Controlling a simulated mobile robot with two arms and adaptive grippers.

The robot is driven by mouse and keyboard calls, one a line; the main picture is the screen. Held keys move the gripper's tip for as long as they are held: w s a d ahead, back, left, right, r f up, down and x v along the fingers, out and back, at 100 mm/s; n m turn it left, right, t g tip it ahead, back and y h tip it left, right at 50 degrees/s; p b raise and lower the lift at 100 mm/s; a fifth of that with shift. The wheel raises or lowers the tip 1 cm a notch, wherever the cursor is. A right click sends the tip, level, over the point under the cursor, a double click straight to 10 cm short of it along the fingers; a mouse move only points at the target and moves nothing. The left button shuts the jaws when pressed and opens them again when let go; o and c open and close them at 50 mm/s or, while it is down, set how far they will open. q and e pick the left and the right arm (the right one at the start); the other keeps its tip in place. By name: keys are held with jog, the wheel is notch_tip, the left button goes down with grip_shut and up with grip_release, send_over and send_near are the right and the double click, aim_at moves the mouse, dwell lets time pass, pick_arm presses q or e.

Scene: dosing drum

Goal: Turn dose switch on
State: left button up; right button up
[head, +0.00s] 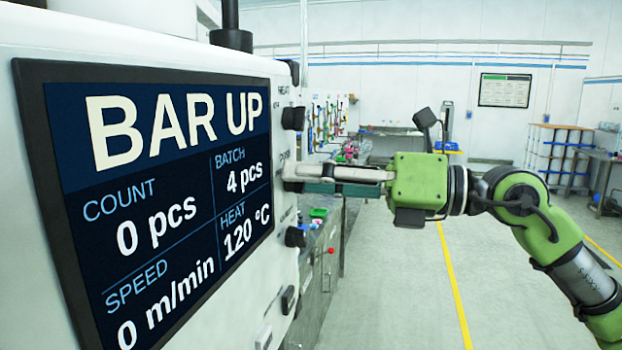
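A white machine cabinet fills the left side of the head view, with a column of dark controls on its right-hand face. My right gripper (291,178) reaches in from the right, with its fingertips at the middle control on this face. The fingers lie close together and cover that control, so I cannot tell whether they grip it. A dark knob (293,118) sits above the gripper and another dark knob (295,237) below it. A small dark switch (288,300) is lower down. The small labels are too blurred to identify the dose switch surely. My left gripper is not in view.
A large display (160,190) reads BAR UP, with count 0 and speed 0. A workbench (325,262) with a red button runs behind the cabinet. The grey floor (400,300) to the right is open. Shelving (557,152) stands far back.

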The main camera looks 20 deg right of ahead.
jog(key=v, duration=1.2)
dwell(0.5)
dwell(0.5)
